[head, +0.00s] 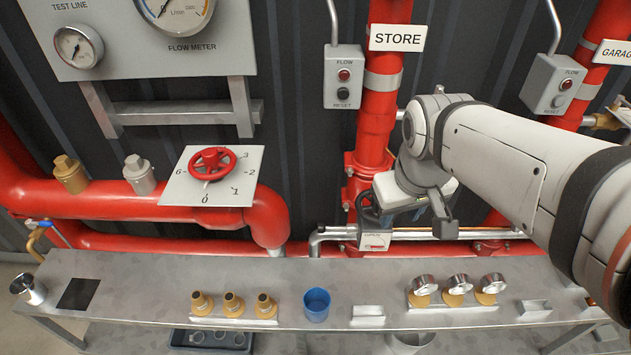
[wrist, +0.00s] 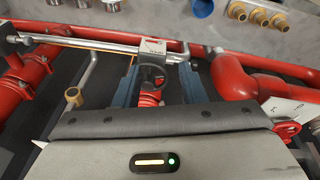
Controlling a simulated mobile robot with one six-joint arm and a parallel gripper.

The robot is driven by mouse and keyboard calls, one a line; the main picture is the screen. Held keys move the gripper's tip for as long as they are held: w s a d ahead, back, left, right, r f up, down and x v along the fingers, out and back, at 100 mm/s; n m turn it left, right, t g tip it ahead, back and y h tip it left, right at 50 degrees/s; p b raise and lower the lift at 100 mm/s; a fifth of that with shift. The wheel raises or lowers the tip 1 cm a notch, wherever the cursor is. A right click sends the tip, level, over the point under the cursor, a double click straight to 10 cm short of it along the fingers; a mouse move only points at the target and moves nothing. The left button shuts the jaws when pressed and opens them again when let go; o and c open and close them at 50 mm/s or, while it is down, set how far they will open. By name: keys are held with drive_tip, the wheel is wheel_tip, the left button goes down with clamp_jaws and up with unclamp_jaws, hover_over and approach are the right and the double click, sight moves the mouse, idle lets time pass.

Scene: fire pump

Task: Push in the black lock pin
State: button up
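My gripper (wrist: 157,76) is open in the wrist view, with its two dark blue-grey fingers spread apart. A black rounded fitting (wrist: 152,76) shows between the fingers, above a red ribbed part (wrist: 150,99). I cannot tell whether this fitting is the black lock pin or carries it; no separate pin is clear. A small white labelled plate (wrist: 153,46) is just beyond it. In the head view my gripper (head: 405,222) points down beside the red STORE riser (head: 373,120), near the same plate (head: 375,240). My wrist hides part of that area.
A silver horizontal pipe (head: 405,233) runs behind the steel bench (head: 150,290). Brass fittings (head: 233,304), a blue cup (head: 317,304) and small gauges (head: 458,285) stand on the bench. A red valve wheel (head: 212,163) and the thick red pipe (head: 100,202) are to the left.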

sight(326, 228)
drive_tip(key=w+a+f+n+b, duration=0.2)
drive_tip(key=w, duration=0.1)
drive_tip(key=w+a+f+n+g+b, duration=0.1)
drive_tip(key=w+a+f+n+b, duration=0.1)
drive_tip(key=w+a+f+n, duration=0.1)
drive_tip(key=w+a+f+n+h+b, duration=0.1)
drive_tip(key=w+a+f+n+b, duration=0.1)
drive_tip(key=w, duration=0.3)
drive_tip(key=shift+w+a+f+n+g, duration=0.15)
drive_tip(key=shift+a+f+n+g, duration=0.05)
drive_tip(key=shift+a+n+g, duration=0.25)
drive_tip(key=c, duration=0.6)
drive_tip(key=w+a+f+n+b, duration=0.1)
drive_tip(key=w+a+f+n, duration=0.1)
drive_tip(key=a+f, duration=0.1)
drive_tip(key=w+a+f+n+h+b, duration=0.1)
drive_tip(key=w+a+f+n+b, duration=0.1)
drive_tip(key=w+a+f+n, duration=0.1)
drive_tip(key=w+a+f+n+b, duration=0.2)
drive_tip(key=a+f, duration=0.1)
drive_tip(key=a, duration=0.1)
drive_tip(key=shift+w+a+g+h, duration=0.2)
drive_tip(key=shift+w+g+h, duration=0.05)
drive_tip(key=shift+g+h, duration=0.1)
clamp_jaws()
drive_tip(key=x, duration=1)
drive_tip(key=shift+b, duration=0.45)
drive_tip(key=shift+s+r, duration=0.1)
